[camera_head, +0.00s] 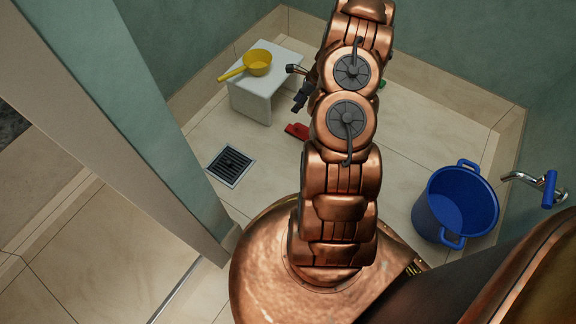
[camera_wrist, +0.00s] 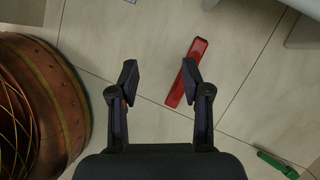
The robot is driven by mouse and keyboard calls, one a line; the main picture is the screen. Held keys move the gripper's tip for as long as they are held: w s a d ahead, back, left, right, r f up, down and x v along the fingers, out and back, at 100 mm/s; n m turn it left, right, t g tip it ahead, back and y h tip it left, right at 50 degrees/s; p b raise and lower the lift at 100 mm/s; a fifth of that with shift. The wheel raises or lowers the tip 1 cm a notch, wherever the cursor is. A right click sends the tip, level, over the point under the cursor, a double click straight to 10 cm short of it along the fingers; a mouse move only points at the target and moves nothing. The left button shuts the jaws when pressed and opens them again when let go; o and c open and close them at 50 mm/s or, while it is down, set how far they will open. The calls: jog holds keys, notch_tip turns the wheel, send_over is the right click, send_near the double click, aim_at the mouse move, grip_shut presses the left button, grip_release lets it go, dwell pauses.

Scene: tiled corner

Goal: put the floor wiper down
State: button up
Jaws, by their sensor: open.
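A long, narrow red thing, which looks like the floor wiper (camera_wrist: 196,52), lies on the tiles in the wrist view. It also shows in the head view (camera_head: 297,131), partly hidden behind my arm. My gripper (camera_wrist: 160,71) is open, with bare floor between its fingers. The right finger overlaps part of the red thing in the wrist view; I cannot tell how high above it the finger is. In the head view only the dark fingers of my gripper (camera_head: 301,87) show, left of my arm and close to the white stool.
A white stool (camera_head: 264,102) carries a yellow dipper (camera_head: 257,62). A green object (camera_wrist: 277,163) lies on the floor. A floor drain (camera_head: 230,166) is at the left. A blue bucket (camera_head: 456,203) stands at the right below a wall tap (camera_head: 530,178). A wall edge (camera_head: 130,130) borders the left.

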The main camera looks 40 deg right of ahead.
jog(key=s+a+r+n+g, duration=0.25)
jog(key=a+r+n, duration=0.45)
jog(key=a+r, duration=0.45)
jog(key=s+a+r+n+g, duration=0.1)
jog(key=s+a+r+n, duration=0.2)
jog(key=a+r+n, duration=0.65)
jog(key=s+a+r+n+g+h, duration=0.1)
jog(key=s+a+r+n, duration=0.25)
jog(key=s+a, duration=0.3)
jog(key=s+a+r+n+g+h, duration=0.1)
jog(key=s+a+r+n, duration=0.1)
jog(key=s+a+r, duration=0.4)
jog(key=s+d+r+n+g+h, duration=0.1)
jog(key=s+n, duration=0.5)
jog(key=s, duration=0.8)
jog(key=shift+s+r+h, duration=0.15)
jog(key=shift+s+h, duration=0.2)
jog(key=shift+h, duration=0.25)
